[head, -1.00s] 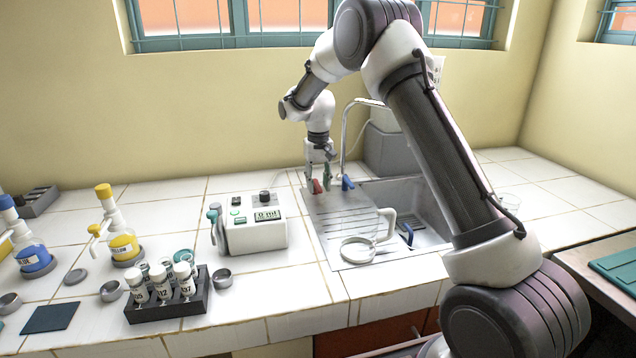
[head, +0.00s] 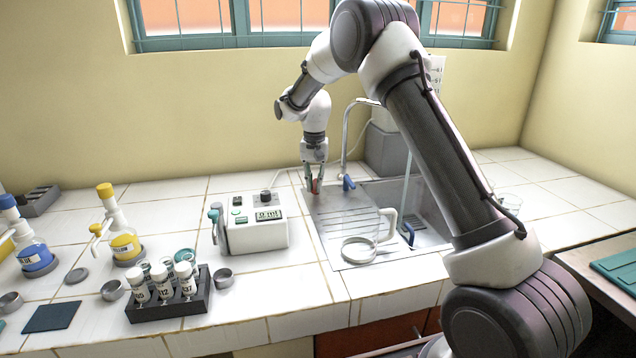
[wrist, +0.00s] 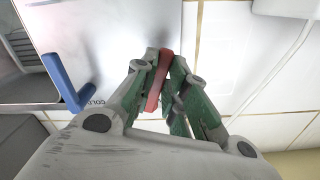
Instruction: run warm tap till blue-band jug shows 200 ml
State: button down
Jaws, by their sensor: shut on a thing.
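My gripper (head: 314,186) is shut on the red tap lever (wrist: 160,82), at the back left of the sink. The blue lever (wrist: 66,80), beside the word COLD, stands apart; it also shows in the head view (head: 347,183). The tap spout (head: 349,125) arches up behind my arm. A thin pale streak (head: 405,185), apparently water, runs down into the sink basin. A dark blue curved piece (head: 407,234) shows in the basin, perhaps the jug's band; the jug body and any level marks cannot be made out.
A white loop handle (head: 389,226) and round rim (head: 358,250) lie at the drainboard's front. A box with a display (head: 252,222) stands left of the sink. A vial rack (head: 170,303) and dispenser bottles (head: 122,235) stand farther left. A clear glass (head: 509,203) is right.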

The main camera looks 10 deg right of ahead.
aim_at(314, 186)
jog(key=shift+a, duration=0.1)
jog(key=c, duration=1.4)
grip_release()
jog(key=shift+c, duration=0.2)
notch_tip(314, 186, up, 12)
